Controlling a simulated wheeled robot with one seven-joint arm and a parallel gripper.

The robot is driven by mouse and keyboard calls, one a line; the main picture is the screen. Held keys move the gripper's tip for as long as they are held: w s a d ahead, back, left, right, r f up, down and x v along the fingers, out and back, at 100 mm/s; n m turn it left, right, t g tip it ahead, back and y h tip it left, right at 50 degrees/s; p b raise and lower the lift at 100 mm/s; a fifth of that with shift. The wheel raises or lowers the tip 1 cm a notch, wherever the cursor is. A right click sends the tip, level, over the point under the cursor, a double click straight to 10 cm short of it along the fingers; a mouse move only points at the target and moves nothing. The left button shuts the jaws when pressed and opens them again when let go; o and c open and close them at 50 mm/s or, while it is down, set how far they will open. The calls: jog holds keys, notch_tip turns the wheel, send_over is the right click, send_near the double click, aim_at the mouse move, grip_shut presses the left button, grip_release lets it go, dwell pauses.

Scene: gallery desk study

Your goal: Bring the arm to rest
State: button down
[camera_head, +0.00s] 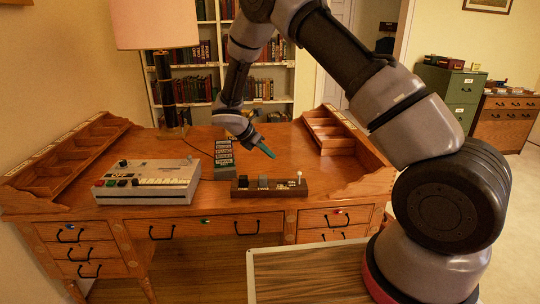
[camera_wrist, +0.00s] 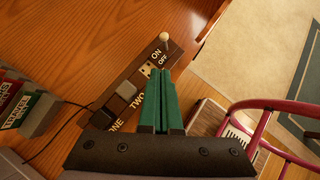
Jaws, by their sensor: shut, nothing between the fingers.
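My arm reaches over the wooden desk (camera_head: 245,144) from the right in the head view. My gripper (camera_head: 266,151) has green fingers that are shut and empty; in the wrist view the shut gripper (camera_wrist: 160,75) points at a brown switch box. In the wrist view the switch box (camera_wrist: 133,75) shows ONE, TWO, ON and OFF labels, partly hidden by the fingers. The fingers look above the box in the head view; contact cannot be told.
A lamp (camera_head: 165,80) stands at the back left. Wooden organisers (camera_head: 330,135) line the sides. A bookshelf (camera_head: 285,82) is behind. The desk's centre right is fairly clear.

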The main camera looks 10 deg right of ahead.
jog(key=s+d+r+m+y, duration=0.2)
jog(key=s+d+r+m, duration=0.25)
jog(key=r, duration=0.35)
jog(key=s+d+r+m+g+y, duration=0.1)
jog(key=s+d+r+m, duration=0.2)
jog(key=r+m, duration=0.35)
jog(key=s+d+r+m+y, duration=0.2)
jog(key=s+d+r+m, duration=0.15)
jog(key=r, duration=0.65)
jog(key=s+d+r+m+t+y, duration=0.2)
jog(key=s+r+m, duration=0.3)
jog(key=s, duration=0.5)
jog(key=s+d+r+m+t+y, duration=0.2)
jog(key=s+r+m, duration=0.3)
jog(key=s+m, duration=0.4)
jog(key=shift+s+d+r+t, duration=0.2)
jog(key=shift+s+r+t, duration=0.2)
jog(key=shift+s, duration=0.1)
